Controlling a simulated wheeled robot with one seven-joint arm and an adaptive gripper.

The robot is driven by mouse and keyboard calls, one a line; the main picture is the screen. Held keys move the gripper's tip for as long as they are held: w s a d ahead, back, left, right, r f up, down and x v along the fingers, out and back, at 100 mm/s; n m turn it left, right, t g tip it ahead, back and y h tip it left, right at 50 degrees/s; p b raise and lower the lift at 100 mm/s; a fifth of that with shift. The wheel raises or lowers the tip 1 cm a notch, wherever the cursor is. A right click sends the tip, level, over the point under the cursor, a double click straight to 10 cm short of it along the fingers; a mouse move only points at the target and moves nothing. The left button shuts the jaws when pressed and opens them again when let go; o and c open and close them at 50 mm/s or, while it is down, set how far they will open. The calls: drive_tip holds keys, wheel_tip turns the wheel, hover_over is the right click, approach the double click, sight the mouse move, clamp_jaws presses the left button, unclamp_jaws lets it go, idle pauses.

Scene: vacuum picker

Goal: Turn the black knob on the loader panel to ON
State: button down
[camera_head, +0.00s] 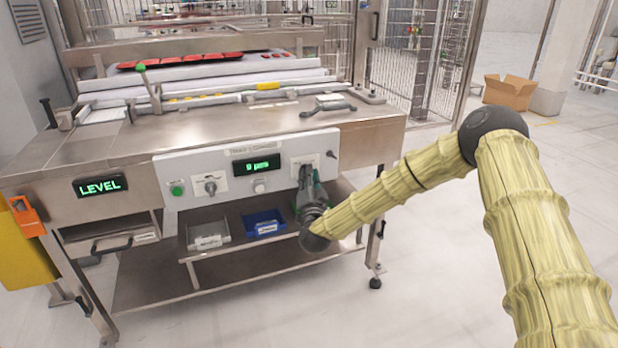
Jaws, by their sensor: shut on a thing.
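The loader panel (222,166) is a light grey face on the front of the steel bench. My gripper (306,172) is at the right part of this panel, below a white label, with its fingers shut on the black knob. The fingers hide most of the knob, so I cannot tell which way it points. My arm reaches in from the right. A second dark knob (210,187) is on the panel's left part, and a small pale round knob (259,186) is below the green-lit display (256,164).
A green button (177,190) is at the panel's left end. A grey bin (207,234) and a blue bin (263,224) stand on the shelf below the panel. A lit LEVEL display (100,186) is further left. The floor to the right is mostly clear, with a cardboard box (508,93) far back.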

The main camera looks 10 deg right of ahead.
idle(0.3)
drive_tip(key=c, duration=1.4)
unclamp_jaws()
drive_tip(key=shift+c, duration=0.2)
drive_tip(key=v, duration=1.2)
drive_tip(key=shift+d, duration=0.1)
